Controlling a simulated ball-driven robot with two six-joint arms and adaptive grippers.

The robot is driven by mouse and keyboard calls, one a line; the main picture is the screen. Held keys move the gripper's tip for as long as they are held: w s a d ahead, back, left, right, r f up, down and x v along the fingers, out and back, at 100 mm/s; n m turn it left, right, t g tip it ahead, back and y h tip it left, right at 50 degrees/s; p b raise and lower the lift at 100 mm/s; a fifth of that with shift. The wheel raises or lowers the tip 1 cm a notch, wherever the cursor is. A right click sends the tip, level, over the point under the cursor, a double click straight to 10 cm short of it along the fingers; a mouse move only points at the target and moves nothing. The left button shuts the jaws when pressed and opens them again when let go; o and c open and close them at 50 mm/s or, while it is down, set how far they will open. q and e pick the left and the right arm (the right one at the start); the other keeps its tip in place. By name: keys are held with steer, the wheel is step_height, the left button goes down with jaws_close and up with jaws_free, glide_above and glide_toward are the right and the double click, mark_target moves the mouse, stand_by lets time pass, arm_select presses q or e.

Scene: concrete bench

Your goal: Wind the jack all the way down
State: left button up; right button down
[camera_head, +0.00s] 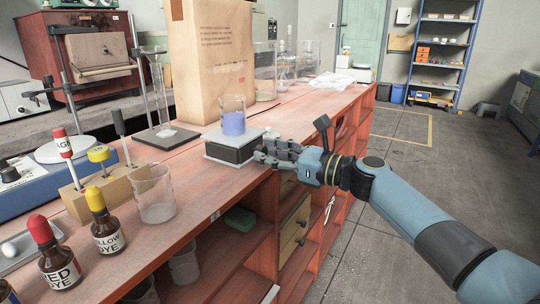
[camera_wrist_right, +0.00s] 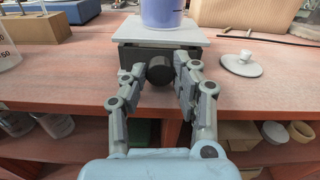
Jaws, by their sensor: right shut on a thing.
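The jack (camera_head: 231,157) is a low block with a grey top plate and a dark body, standing near the bench's front edge. A beaker of blue-violet liquid (camera_head: 233,122) stands upright on its plate. My right gripper (camera_head: 264,150) is at the jack's front right side. In the right wrist view the jack's plate (camera_wrist_right: 160,37) is at the top, and its dark round knob (camera_wrist_right: 160,71) lies between the fingers of my right gripper (camera_wrist_right: 164,76), which is shut on it. The fingers hide the knob in the head view. My left gripper is not in view.
An empty beaker (camera_head: 154,193) and dye bottles (camera_head: 106,222) stand to the left on the red bench. A large paper bag (camera_head: 214,60) stands behind the jack. A small white lid-like piece (camera_wrist_right: 241,65) lies right of the jack. Open shelves are below the bench top.

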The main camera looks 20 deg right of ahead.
steer(key=n+b, duration=0.2)
steer(key=n, duration=0.1)
steer(key=shift+f, duration=0.3)
steer(key=shift+r+n, duration=0.2)
steer(key=shift+n, duration=0.7)
steer(key=shift+r, duration=0.1)
steer(key=c, duration=1)
jaws_free()
steer(key=shift+s+d, duration=0.1)
steer(key=shift+s, duration=0.1)
steer(key=v, duration=0.7)
steer(key=shift+s+d, duration=0.2)
steer(key=shift+s, duration=0.1)
